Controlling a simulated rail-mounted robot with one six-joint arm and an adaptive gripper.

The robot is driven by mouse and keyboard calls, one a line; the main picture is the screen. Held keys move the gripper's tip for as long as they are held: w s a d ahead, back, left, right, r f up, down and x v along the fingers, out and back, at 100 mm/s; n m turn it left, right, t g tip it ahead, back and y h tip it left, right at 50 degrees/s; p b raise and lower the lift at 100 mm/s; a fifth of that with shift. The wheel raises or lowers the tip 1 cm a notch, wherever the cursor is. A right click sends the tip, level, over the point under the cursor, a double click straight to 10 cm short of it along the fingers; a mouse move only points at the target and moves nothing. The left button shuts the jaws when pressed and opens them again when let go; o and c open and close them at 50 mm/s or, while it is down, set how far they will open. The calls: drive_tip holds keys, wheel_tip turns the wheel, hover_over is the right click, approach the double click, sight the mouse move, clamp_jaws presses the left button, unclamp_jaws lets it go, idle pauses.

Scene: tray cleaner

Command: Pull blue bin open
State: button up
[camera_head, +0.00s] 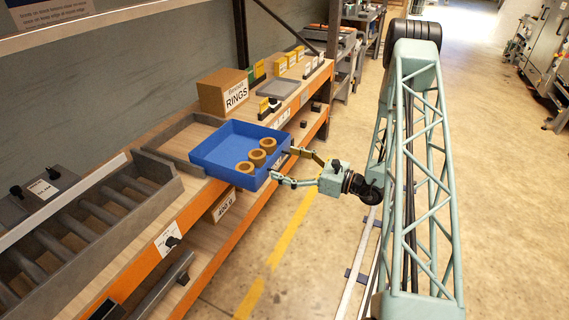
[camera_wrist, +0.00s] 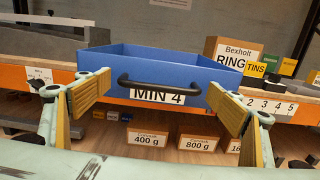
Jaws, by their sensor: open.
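The blue bin (camera_head: 214,158) sits on the shelf top in the head view, with its front end at the orange shelf edge. Several tan rings (camera_head: 257,157) lie inside it. My gripper (camera_head: 281,166) is open in front of the bin. In the wrist view the fingers of my gripper (camera_wrist: 158,100) are spread wide, one on each side of the handle, apart from it. The bin's inside is hidden there.
A cardboard "RINGS" box (camera_head: 222,92) and a grey tray (camera_head: 279,88) stand on the shelf beyond the bin. A grey roller conveyor (camera_head: 75,236) lies at the left. Boxes (camera_wrist: 148,139) sit on the lower shelf.

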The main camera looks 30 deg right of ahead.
drive_tip(key=shift+d, duration=0.1)
drive_tip(key=v, duration=1.2)
idle(0.4)
idle(0.6)
drive_tip(key=s+a+r+n+g+y, duration=0.25)
drive_tip(key=a+r+n+g, duration=0.25)
drive_tip(key=a+r, duration=0.5)
drive_tip(key=s+a+r+n+g+y, duration=0.25)
drive_tip(key=a+r+n+g, duration=0.45)
drive_tip(key=a, duration=0.5)
drive_tip(key=s+a+r+n+g+h, duration=0.2)
drive_tip(key=s+a+r+n+h, duration=0.15)
drive_tip(key=s+a+r, duration=0.5)
drive_tip(key=s+a+r+n+g+h, duration=0.1)
drive_tip(key=s+a+r+n+h, duration=0.15)
drive_tip(key=s, duration=0.35)
drive_tip(key=s+a+r+n+g+h, duration=0.1)
drive_tip(key=s+a+n+h, duration=0.1)
drive_tip(key=s+n, duration=0.3)
drive_tip(key=s+d+r+n+t+h, duration=0.4)
drive_tip(key=s+r+n+t+h, duration=0.1)
drive_tip(key=s, duration=0.7)
drive_tip(key=shift+d+r+n+h, duration=0.2)
drive_tip(key=shift+r+n+h, duration=0.4)
drive_tip(key=shift+r+h, duration=0.7)
